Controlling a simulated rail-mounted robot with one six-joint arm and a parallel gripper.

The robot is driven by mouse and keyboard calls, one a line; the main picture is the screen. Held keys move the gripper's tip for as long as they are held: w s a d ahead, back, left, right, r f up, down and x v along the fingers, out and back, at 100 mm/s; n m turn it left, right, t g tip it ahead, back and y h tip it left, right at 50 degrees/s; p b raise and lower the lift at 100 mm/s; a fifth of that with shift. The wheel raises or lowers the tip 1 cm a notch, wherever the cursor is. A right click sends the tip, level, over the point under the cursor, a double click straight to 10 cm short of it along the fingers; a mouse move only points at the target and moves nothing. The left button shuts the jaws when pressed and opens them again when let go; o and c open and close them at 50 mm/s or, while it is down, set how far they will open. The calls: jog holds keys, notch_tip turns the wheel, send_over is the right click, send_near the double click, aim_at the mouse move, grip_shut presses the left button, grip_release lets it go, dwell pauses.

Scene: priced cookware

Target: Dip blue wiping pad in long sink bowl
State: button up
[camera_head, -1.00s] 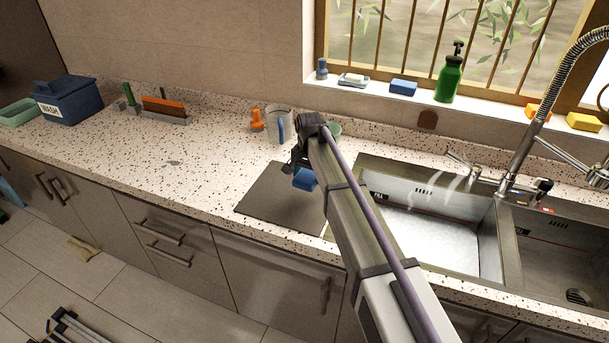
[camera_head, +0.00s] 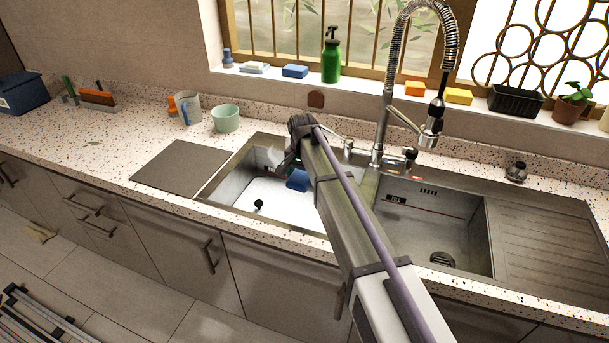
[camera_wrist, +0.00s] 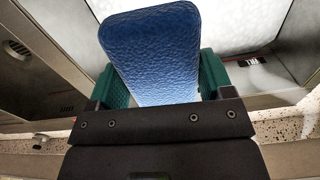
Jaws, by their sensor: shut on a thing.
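The blue wiping pad (camera_head: 299,181) is held in my gripper (camera_head: 294,164) over the left sink bowl (camera_head: 226,190). That bowl holds whitish, foamy-looking water with faint steam. In the wrist view the pad (camera_wrist: 152,45) sticks out between the green-padded fingers of my gripper (camera_wrist: 160,82), which are shut on it. The pad seems to hang above the water; I cannot tell the exact gap. A second sink bowl (camera_head: 470,215) on the right looks empty, with a drain at its bottom. My arm hides part of the left bowl's right side.
The tall spring faucet (camera_head: 388,85) stands behind the sinks. A grey mat (camera_head: 178,166) lies left of the left bowl. A green cup (camera_head: 226,119) and a mug (camera_head: 188,108) stand behind it. Another blue block (camera_head: 295,71) and a green bottle (camera_head: 331,58) stand on the windowsill.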

aim_at(301, 223)
jog(key=shift+w+a+f+b, duration=0.15)
jog(key=shift+a+f+b, duration=0.2)
jog(key=shift+a+f, duration=0.1)
notch_tip(301, 223, down, 22)
jog(key=b, duration=2.2)
jog(key=shift+d, duration=0.15)
jog(key=shift+r, duration=0.1)
notch_tip(301, 223, up, 20)
jog(key=p, duration=2)
